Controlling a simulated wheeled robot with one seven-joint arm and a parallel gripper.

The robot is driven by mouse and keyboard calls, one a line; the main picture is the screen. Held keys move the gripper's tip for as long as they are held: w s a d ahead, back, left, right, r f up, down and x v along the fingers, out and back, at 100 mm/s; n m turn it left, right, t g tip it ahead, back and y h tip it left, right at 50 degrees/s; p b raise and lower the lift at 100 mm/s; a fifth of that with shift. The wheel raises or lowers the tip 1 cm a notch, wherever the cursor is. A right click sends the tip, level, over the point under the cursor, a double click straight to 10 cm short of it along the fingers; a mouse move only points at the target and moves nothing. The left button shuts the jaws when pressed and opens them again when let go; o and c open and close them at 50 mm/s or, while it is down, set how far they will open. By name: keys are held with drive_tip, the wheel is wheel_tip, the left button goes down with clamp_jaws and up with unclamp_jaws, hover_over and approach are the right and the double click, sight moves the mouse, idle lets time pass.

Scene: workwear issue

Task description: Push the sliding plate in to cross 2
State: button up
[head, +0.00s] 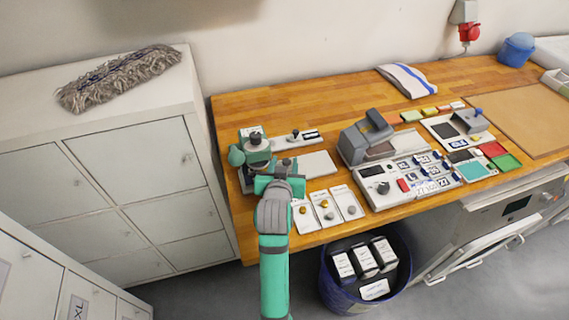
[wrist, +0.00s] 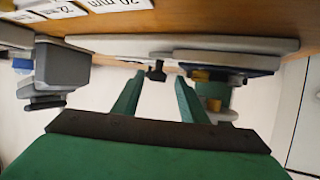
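At the left end of the wooden bench stands a teal and grey machine (head: 256,152) with a pale flat plate (head: 318,164) beside it. I take this to be the sliding plate, but cannot be sure. My gripper (head: 283,168) is in front of the machine and hides part of it. In the wrist view, my gripper's two green fingers (wrist: 157,92) are apart with nothing between them. A dark knob (wrist: 157,71) shows beyond them, at the edge of a long pale plate (wrist: 130,46). Cross 2 cannot be made out.
Several white cards with knobs (head: 326,207) lie right of my gripper. A grey control panel (head: 412,184) stands further right. A blue bin (head: 328,282) is below the bench's front edge. White cabinets (head: 140,160) stand at left.

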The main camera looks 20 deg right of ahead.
drive_tip(key=v, duration=1)
drive_tip(key=shift+s+a, duration=0.25)
drive_tip(key=shift+s, duration=0.05)
